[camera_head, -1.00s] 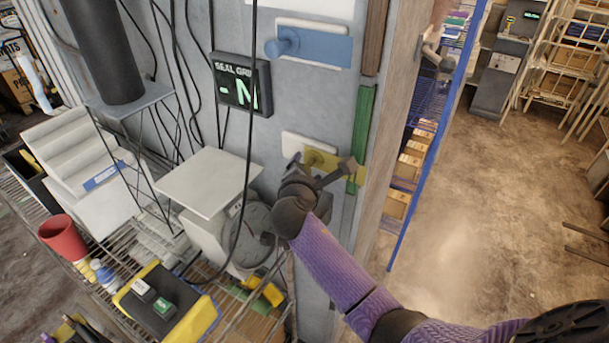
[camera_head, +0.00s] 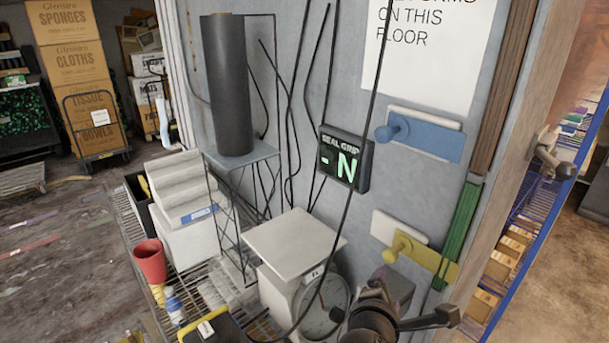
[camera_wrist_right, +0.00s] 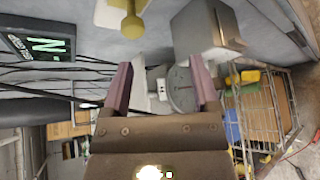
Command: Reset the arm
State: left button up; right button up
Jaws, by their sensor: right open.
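My right gripper (camera_head: 408,306) is at the bottom of the head view, in front of the wall and below the yellow lever plate (camera_head: 434,262). In the right wrist view my right gripper (camera_wrist_right: 161,75) has its two purple fingers spread apart with nothing held between them. A yellow knob (camera_wrist_right: 131,26) shows beyond the fingers there, clear of them. A grey box (camera_wrist_right: 205,35) is close past one finger; I cannot tell whether they touch. My left gripper is not in view.
A blue lever plate (camera_head: 430,139) and a display reading "- N" (camera_head: 345,160) are on the wall. A scale (camera_head: 294,242), a red cup (camera_head: 150,262) and a dark roll (camera_head: 228,85) stand on the left. Hanging black cables run near my arm.

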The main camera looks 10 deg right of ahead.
jog(key=s+a+f+m+g+y, duration=0.3)
jog(key=s+f+m+g+y, duration=0.15)
jog(key=s+m, duration=0.5)
jog(key=s+a+f+m+g+y, duration=0.35)
jog(key=s+f+m, duration=0.2)
jog(key=s, duration=0.65)
notch_tip(320, 180, down, 35)
jog(key=s+d+g+b, duration=0.1)
jog(key=s+d+b, duration=0.15)
jog(key=b, duration=1.35)
jog(key=s+f+b, duration=0.4)
jog(key=s+f, duration=0.2)
jog(key=f, duration=0.3)
jog(key=s+d+f+g+b, duration=0.1)
jog(key=s+f+b, duration=0.4)
jog(key=f, duration=0.5)
jog(key=shift+s+d+g+b, duration=0.3)
jog(key=shift+s, duration=0.8)
jog(key=shift+f, duration=0.15)
